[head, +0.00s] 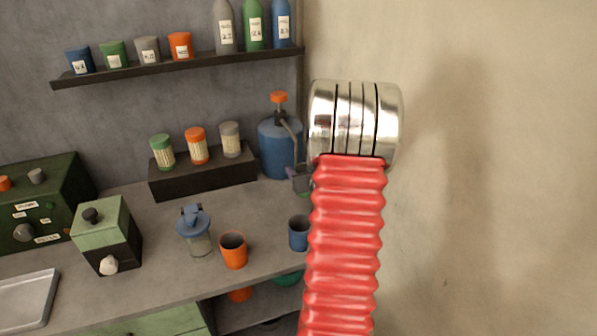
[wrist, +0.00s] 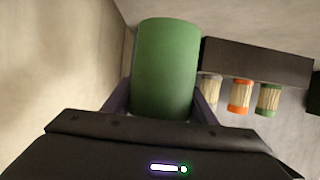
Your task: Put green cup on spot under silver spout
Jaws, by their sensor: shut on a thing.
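The green cup (wrist: 165,65) fills the middle of the wrist view, between the two dark purple fingers of my gripper (wrist: 162,100). My gripper is shut on it. In the head view my red arm with its silver joint hides most of the gripper and cup; only a small purple piece shows beside the blue dispenser (head: 277,150). This dispenser has an orange knob and a thin grey-silver spout (head: 291,130) curving down to the right. The spot under the spout is hidden behind my arm and gripper.
An orange cup (head: 233,251), a blue cup (head: 298,233) and a blue-lidded jar (head: 197,235) stand on the grey counter. A dark riser (head: 204,174) with three jars stands left of the dispenser. A wall shelf (head: 180,68) holds cups and bottles. A beige wall is at right.

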